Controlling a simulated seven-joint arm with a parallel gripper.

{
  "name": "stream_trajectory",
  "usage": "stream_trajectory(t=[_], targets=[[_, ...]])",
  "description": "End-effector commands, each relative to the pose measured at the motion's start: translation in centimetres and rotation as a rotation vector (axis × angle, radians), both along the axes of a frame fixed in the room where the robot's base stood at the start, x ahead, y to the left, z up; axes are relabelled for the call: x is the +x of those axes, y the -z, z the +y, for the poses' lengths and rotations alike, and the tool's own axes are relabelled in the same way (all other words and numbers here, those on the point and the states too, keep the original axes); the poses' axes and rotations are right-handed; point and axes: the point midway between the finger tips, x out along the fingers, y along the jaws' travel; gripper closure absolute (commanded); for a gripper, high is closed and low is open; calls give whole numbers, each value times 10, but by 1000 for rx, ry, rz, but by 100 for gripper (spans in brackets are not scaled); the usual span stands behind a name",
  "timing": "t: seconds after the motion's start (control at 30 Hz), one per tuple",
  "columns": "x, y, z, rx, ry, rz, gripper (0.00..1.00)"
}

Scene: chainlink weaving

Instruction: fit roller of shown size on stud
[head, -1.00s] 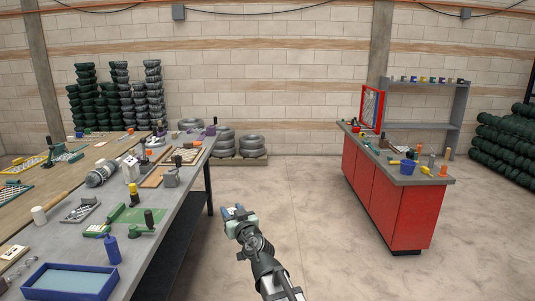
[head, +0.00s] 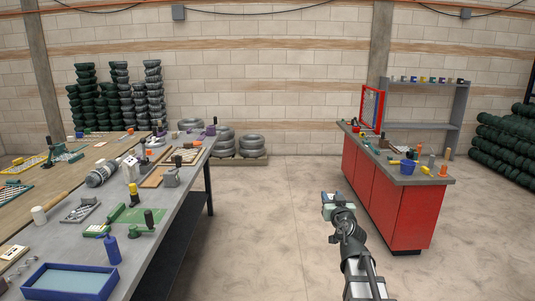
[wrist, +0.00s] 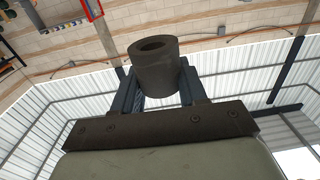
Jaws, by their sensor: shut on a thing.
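My gripper (head: 331,196) is in the head view, over the open floor between the two benches. In the wrist view its two dark fingers are shut on a dark grey roller (wrist: 155,70), a short hollow cylinder with a round bore at its upper end. The roller is clear of any surface. In the head view the roller is too small to make out at the gripper. I cannot pick out the stud, or a display of the size, among the small parts on the benches.
A red bench (head: 380,183) with a grey top stands at right, bearing a red frame (head: 371,107), a blue cup (head: 407,167) and several small parts. A cluttered long bench stands at left, with a blue tray (head: 28,289) in front. The floor between is clear.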

Motion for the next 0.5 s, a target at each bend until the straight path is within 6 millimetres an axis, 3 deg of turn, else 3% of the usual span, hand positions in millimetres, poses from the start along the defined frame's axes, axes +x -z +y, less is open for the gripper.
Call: stream_trajectory(t=[0.2,0.5], targets=[[-2,0,-23,0,29,0,89],[-1,0,-16,0,21,0,89]])
